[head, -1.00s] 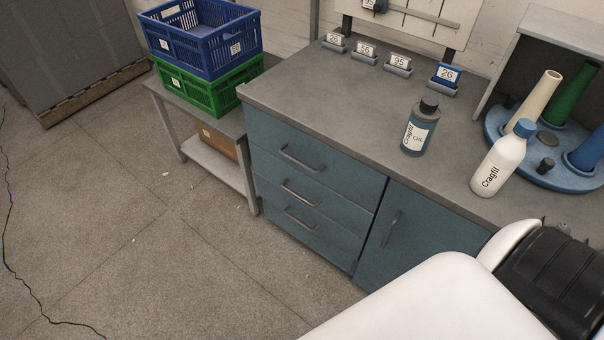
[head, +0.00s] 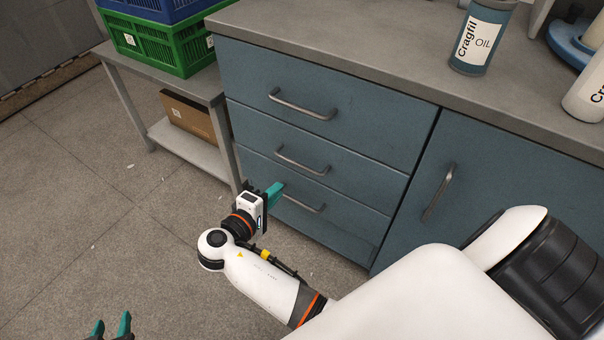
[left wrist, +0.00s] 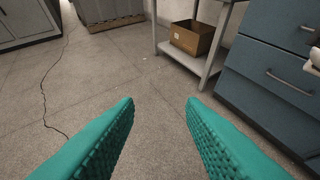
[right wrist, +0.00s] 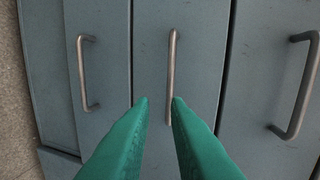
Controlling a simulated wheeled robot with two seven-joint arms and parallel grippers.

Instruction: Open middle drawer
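The middle drawer is the second of three blue-grey fronts and looks closed; its curved metal handle (head: 302,160) is in the head view. My right gripper (head: 275,190) is just below and left of this handle. In the right wrist view the middle handle (right wrist: 171,75) lines up with the gap between my teal fingertips (right wrist: 160,100). The fingers are apart and not closed on it; the exact distance to the handle is unclear. My left gripper (head: 111,322) is low at the bottom left, open and empty over the floor, with its fingers wide apart in the left wrist view (left wrist: 160,102).
The top drawer handle (head: 302,105) and bottom drawer handle (head: 303,204) sit above and below. A cupboard door handle (head: 438,192) is to the right. A low side table (head: 197,150) with green crate (head: 165,45) and cardboard box (head: 187,117) stands left. Floor before the drawers is free.

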